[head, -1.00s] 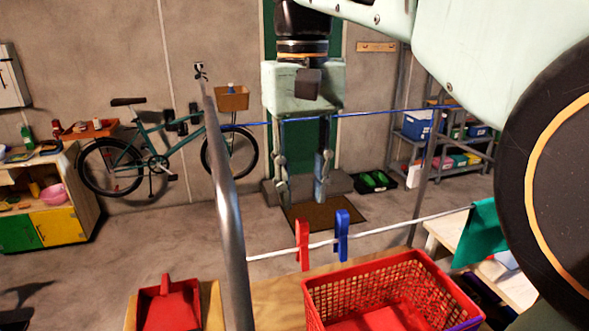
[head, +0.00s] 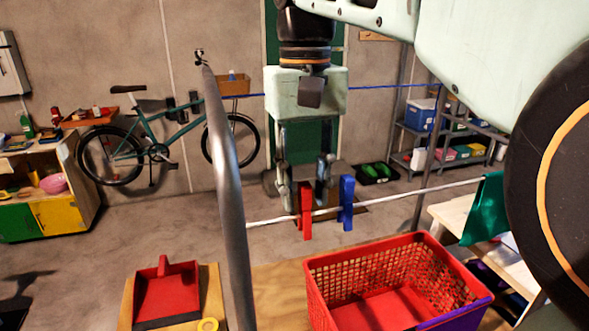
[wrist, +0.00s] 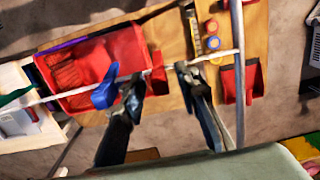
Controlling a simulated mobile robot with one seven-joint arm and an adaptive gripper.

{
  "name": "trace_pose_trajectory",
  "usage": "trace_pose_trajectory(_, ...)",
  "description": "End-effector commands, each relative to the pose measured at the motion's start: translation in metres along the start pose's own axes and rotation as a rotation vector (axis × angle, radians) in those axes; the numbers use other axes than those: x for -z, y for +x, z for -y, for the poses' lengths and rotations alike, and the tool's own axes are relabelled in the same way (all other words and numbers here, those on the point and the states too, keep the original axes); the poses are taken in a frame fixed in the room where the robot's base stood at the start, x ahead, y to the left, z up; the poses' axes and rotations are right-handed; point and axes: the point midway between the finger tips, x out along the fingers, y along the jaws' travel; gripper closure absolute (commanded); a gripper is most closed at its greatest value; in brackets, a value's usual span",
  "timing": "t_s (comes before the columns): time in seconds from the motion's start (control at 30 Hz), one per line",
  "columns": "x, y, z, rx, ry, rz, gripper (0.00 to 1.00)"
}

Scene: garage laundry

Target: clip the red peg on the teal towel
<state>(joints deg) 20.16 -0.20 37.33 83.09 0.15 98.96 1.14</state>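The red peg (head: 306,210) hangs clipped on the white line, just left of the blue peg (head: 347,203). The teal towel (head: 484,210) hangs on the same line at the far right. My gripper (head: 305,192) is open, pointing down, with its fingers apart on either side of the red peg in the picture. In the wrist view the red peg (wrist: 158,78) shows between my fingertips (wrist: 160,84), nearer the left one, with no clear contact. The blue peg (wrist: 104,94) sits close outside that left finger. The towel (wrist: 12,97) is at the left edge.
A red basket (head: 340,268) stands on the wooden surface below the line. A red dustpan (head: 166,292) lies left of the metal post (head: 228,175). A blue line (head: 370,87) runs behind my gripper. The white line (head: 405,197) is bare between blue peg and towel.

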Motion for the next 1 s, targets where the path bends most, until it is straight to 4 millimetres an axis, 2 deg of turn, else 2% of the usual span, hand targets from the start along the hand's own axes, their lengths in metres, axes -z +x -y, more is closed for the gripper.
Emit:
trace_pose_trajectory(0.07, 0.000, 0.000, 0.000, 0.000, 0.000, 0.000, 0.73)
trace_pose_trajectory(0.3, 0.000, 0.000, 0.000, 0.000, 0.000, 0.000, 1.00)
trace_pose_trajectory(0.57, 0.000, -0.002, 0.000, 0.000, 0.000, 0.000, 1.00)
trace_pose_trajectory(1.0, -0.001, -0.024, 0.000, 0.000, 0.000, 0.000, 1.00)
